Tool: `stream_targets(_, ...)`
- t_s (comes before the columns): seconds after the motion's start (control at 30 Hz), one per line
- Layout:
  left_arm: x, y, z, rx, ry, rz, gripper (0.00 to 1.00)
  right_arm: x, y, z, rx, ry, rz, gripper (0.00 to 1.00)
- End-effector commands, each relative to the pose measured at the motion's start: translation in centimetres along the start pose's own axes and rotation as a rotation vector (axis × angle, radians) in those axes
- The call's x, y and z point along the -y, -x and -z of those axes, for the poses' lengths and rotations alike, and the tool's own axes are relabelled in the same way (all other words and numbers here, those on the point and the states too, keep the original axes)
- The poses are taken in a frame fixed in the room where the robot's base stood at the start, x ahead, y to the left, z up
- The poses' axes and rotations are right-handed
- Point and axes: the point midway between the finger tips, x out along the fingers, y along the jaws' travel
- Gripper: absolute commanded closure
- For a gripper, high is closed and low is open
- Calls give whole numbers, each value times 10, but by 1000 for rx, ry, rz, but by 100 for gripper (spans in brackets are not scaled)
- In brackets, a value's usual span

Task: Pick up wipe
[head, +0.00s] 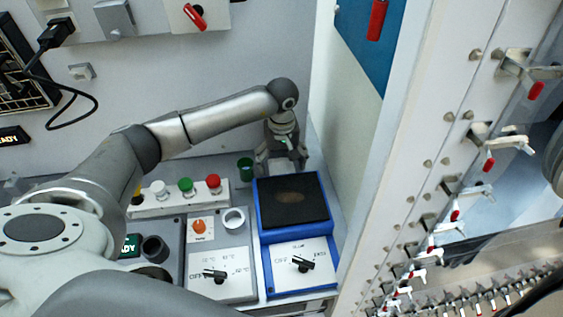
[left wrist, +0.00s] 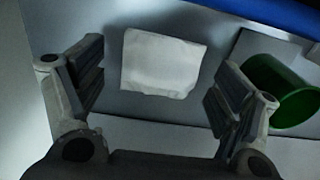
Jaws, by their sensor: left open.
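The wipe (left wrist: 160,62) is a flat, white, roughly square cloth on a grey surface in the left wrist view. My left gripper (left wrist: 157,88) is open, with one finger to each side of the wipe and neither seen touching it. How high the fingers are above the surface I cannot tell. My right gripper does not show.
A green cup (left wrist: 285,90) lies close to the right finger in the left wrist view; it also shows in the head view (head: 245,168). The blue device (head: 262,225) with a black top is in front of the gripper. A pale wall panel (head: 345,110) rises to the right.

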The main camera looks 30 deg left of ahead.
Motion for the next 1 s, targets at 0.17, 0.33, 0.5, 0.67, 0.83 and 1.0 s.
stream_targets(0.17, 0, -1, 0, -1, 0, -1, 12, 2, 0, 0, 0, -1, 3, 36)
stream_targets(0.33, 0, -1, 0, -1, 0, 0, 31, 5, -1, 1, 0, -2, 6, 36)
stream_targets(0.5, 0, 0, 0, -1, 0, 0, 48, 6, -1, 0, 1, -2, 7, 36)
stream_targets(0.67, 0, 0, 0, -1, 0, 0, 49, 6, -1, 0, 2, -2, 7, 36)
stream_targets(0.83, 0, 0, 0, -1, 0, -1, 49, 6, -1, 0, 2, -1, 7, 36)
stream_targets(1.0, 0, 7, 1, -4, -1, -2, 49, 5, -8, -1, 3, 0, 6, 36)
